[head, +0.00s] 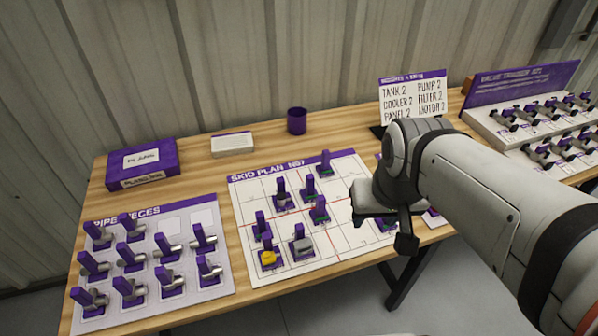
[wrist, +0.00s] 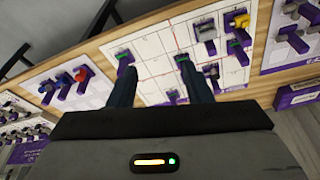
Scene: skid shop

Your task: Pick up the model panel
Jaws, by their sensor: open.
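The skid plan (head: 345,235) is a white gridded sheet with several small models on purple upright tabs. None can be surely told as the model panel. My gripper (wrist: 160,82) is open and empty in the wrist view, its two dark fingers over the plan. One green-marked model (wrist: 124,57) shows at the left fingertip and another (wrist: 182,62) at the right fingertip; contact cannot be told. In the head view my gripper (head: 385,215) is over the plan's right side, partly hiding a green-marked model there.
The pipe pieces sheet (head: 205,215) is at the left. A purple box (head: 142,165), white block (head: 232,145) and purple cup (head: 297,121) stand behind. A text sign (head: 413,100) stands behind my arm.

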